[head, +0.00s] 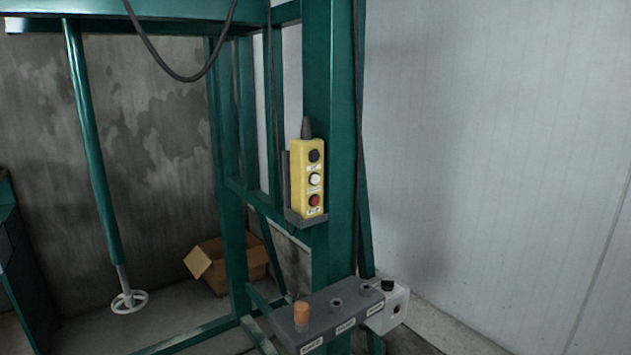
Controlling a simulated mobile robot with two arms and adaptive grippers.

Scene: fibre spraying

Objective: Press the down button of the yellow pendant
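The yellow pendant (307,179) stands upright in a grey holder on the front of a green steel post, near the middle of the head view. Its face carries a black button (314,156) at the top, a white button (315,179) in the middle and a red button (314,200) at the bottom. Small labels sit under the buttons, too small to read, so I cannot tell which is the down button. Neither of my grippers shows in this view.
A grey control bar (335,312) with an orange knob (301,313) and a white box (389,307) juts out below the pendant. The green post (341,120) stands behind it. A cardboard box (234,262) lies open on the floor. The space right of the post is clear to the pale wall.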

